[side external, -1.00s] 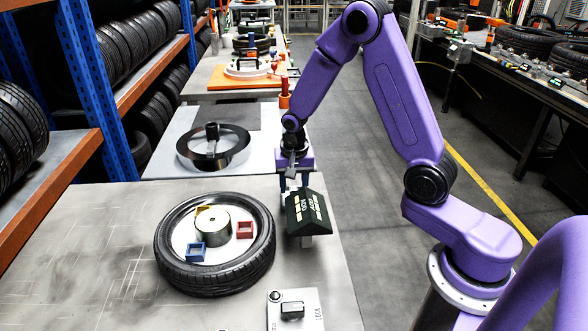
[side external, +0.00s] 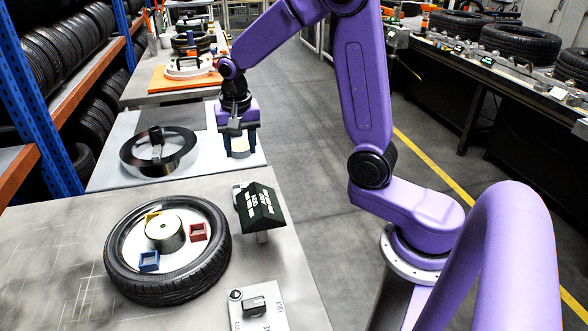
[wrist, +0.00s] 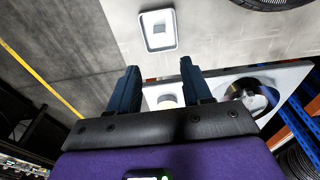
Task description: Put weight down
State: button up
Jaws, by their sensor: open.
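My gripper (side external: 239,150) is open over the pale far bench, beyond the black sign box. A small pale metal cylinder (side external: 240,147), which looks like the weight, shows between its two dark blue fingers. In the wrist view, the fingers of my gripper (wrist: 160,78) stand apart, with a whitish round shape (wrist: 168,99) between them. I cannot tell whether either finger touches it. A larger grey cylinder (side external: 165,234) stands at the middle of the tyre (side external: 168,285) on the near table.
A dark metal ring (side external: 180,163) lies left of my gripper on the pale bench (side external: 110,165). A small lock panel (side external: 262,313) is at the front. Blue and red boxes sit inside the tyre.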

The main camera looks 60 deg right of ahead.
jog(key=s+a+n, duration=0.2)
jog(key=s+n, duration=0.1)
jog(key=s+a+n, duration=0.3)
jog(key=s, duration=0.1)
jog(key=s+a+r+n, duration=0.1)
jog(key=s+a+n, duration=0.1)
jog(key=s+n, duration=0.2)
jog(key=shift+s+a+r+y, duration=0.1)
jog(key=shift+a+y, duration=0.3)
jog(key=s+n, duration=1.1)
jog(key=s, duration=0.6)
jog(key=shift+d+g+y, duration=0.15)
jog(key=shift+g+y, duration=0.15)
jog(key=shift+g, duration=0.1)
